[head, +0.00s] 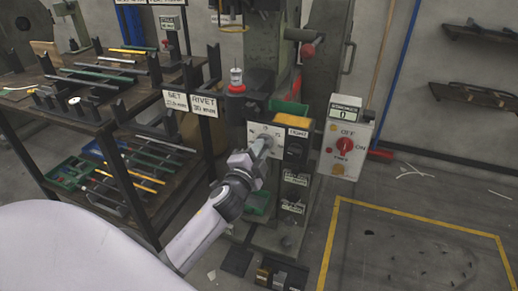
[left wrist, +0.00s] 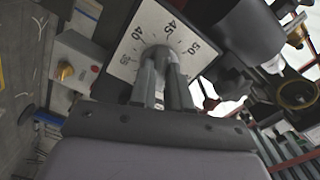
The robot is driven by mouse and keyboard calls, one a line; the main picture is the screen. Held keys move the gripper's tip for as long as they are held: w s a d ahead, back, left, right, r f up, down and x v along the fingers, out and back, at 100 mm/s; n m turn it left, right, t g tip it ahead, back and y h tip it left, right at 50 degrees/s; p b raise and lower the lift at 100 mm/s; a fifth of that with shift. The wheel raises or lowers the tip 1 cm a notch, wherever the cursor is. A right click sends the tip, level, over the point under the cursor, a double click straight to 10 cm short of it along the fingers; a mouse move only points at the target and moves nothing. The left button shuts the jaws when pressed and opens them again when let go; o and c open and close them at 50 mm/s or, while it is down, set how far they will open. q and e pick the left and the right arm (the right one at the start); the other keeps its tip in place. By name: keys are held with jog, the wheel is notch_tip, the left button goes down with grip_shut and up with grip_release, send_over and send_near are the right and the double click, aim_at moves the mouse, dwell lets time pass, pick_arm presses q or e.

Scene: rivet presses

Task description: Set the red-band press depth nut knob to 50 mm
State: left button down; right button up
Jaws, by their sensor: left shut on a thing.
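The press (head: 262,85) stands at the centre of the head view, with a red band (head: 236,87) below a small white cylinder. Its pale dial plate (head: 252,131) carries the depth nut knob, mostly covered by my gripper. My left gripper (head: 264,145) reaches up from below and is shut on the knob. In the left wrist view the two fingers (left wrist: 167,78) close around the grey round knob (left wrist: 160,54). The dial plate (left wrist: 127,48) shows tilted, with 40, 45 and 50 readable above the knob. I cannot make out a pointer mark. My right gripper is not in view.
Signs reading SET (head: 175,99) and RIVET (head: 205,103) hang left of the press. A rack (head: 97,125) holding rods stands left. Yellow-taped floor (head: 400,245) lies right.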

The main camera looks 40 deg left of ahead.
pick_arm(q)
jog(key=shift+m+p, duration=1.1)
jog(key=shift+m, duration=3.6)
jog(key=c, duration=1.1)
grip_release()
jog(key=shift+s, duration=0.1)
jog(key=shift+v, duration=3.5)
